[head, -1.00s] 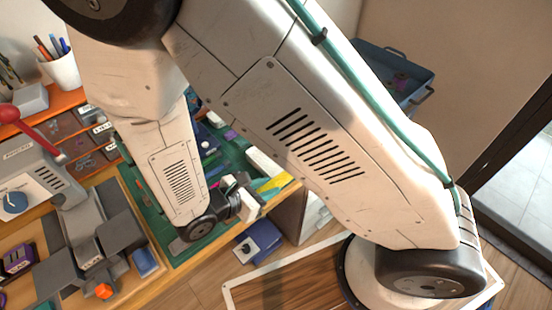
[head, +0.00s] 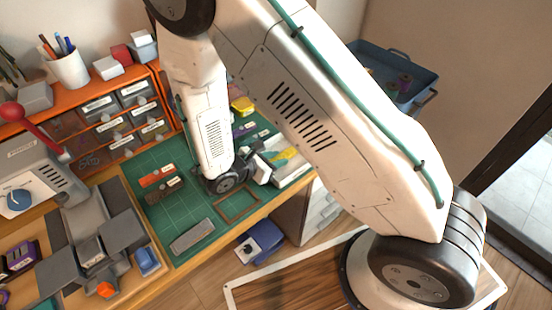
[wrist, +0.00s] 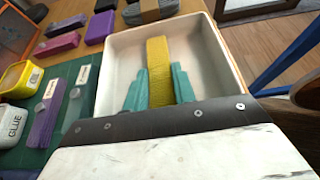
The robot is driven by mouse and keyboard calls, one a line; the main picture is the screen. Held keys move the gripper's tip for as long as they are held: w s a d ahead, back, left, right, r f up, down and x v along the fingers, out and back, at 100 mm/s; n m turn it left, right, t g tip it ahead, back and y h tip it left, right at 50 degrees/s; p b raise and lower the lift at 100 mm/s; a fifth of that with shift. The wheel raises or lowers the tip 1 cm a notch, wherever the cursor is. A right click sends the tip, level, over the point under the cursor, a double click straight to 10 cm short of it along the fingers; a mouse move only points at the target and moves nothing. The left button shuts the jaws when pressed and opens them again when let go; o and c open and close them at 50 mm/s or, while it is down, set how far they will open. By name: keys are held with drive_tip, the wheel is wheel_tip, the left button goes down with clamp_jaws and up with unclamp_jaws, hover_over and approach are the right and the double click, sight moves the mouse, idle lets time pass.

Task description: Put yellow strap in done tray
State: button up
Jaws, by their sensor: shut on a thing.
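The yellow strap (wrist: 158,60) is a flat, ribbed band, held upright between teal fingers in the wrist view. My gripper (wrist: 160,88) is shut on it. Strap and fingers are over or inside a white, shallow, rectangular tray (wrist: 107,72), whose inside otherwise looks empty. I cannot tell whether the strap touches the tray floor. In the head view the tray (head: 300,181) is at the bench's right end, with the yellow strap (head: 284,155) over it and my gripper (head: 262,167) at its left side. My arm hides part of the tray there.
A green cutting mat (head: 165,225) covers the bench left of the tray. Orange drawers (head: 128,120) stand behind. A blue bin (head: 425,72) stands beyond the bench.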

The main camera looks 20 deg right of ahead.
drive_tip(key=o, duration=1)
drive_tip(key=shift+o, duration=0.2)
